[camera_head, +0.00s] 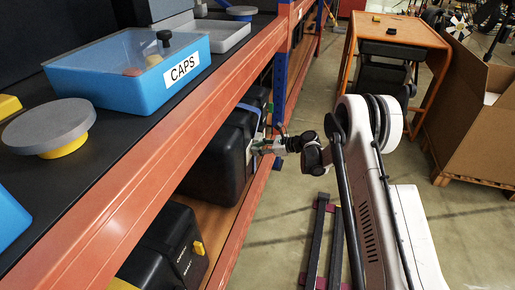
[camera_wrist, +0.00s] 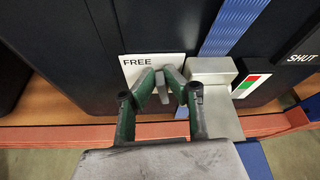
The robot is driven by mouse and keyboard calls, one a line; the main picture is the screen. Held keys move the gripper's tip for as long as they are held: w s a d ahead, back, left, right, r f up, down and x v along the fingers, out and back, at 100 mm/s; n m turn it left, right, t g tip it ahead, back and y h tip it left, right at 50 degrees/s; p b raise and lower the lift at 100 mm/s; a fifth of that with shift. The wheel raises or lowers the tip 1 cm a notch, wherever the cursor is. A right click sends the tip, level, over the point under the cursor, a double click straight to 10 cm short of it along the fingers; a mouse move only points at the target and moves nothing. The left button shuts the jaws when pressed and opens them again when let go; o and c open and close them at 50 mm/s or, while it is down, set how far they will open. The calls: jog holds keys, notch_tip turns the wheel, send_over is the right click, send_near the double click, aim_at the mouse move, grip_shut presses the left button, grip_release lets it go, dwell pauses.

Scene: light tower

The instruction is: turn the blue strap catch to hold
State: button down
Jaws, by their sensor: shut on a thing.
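The blue strap (camera_wrist: 232,24) runs over a large black case on the lower shelf and down to a grey metal block (camera_wrist: 213,72). A small grey catch lever (camera_wrist: 173,76) stands beside the block, at a white plate marked FREE (camera_wrist: 140,64). My gripper (camera_wrist: 164,84) has its two green-grey fingers closed around the lever, which is partly hidden by the fingertips. In the head view my gripper (camera_head: 264,148) reaches the front of the black case (camera_head: 212,163) below the strap (camera_head: 249,108).
A red-green indicator (camera_wrist: 249,86) and a SHUT label (camera_wrist: 301,58) are right of the block. The orange shelf beam (camera_head: 200,101) runs above the case. Another black case (camera_head: 165,245) with a yellow catch stands nearer.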

jog(key=shift+s, duration=0.1)
jog(key=n, duration=0.1)
jog(key=s+t, duration=0.1)
jog(key=n+t, duration=0.1)
jog(key=shift+s+a+f+n, duration=0.2)
jog(key=shift+a+f+n, duration=0.05)
jog(key=shift+f+n, duration=0.05)
jog(key=n+t, duration=0.1)
jog(key=s+f+n+t, duration=0.1)
jog(key=n, duration=0.1)
jog(key=shift+s+a+f, duration=0.1)
jog(key=shift+s, duration=0.05)
jog(key=n, duration=0.1)
jog(key=f+n+t, duration=0.1)
jog(key=n, duration=0.1)
jog(key=shift+s+a+f+y, duration=0.1)
jog(key=shift+s+f+y, duration=0.05)
jog(key=shift+s+y, duration=0.15)
jog(key=shift+s+f+n+t+y, duration=0.15)
jog(key=shift+f+n+t, duration=0.25)
jog(key=shift+n, duration=0.5)
jog(key=shift+w+f+n+t+y, duration=0.1)
jog(key=shift+f+n+t+y, duration=0.25)
jog(key=shift+n, duration=0.55)
jog(key=c, duration=2.1)
grip_release()
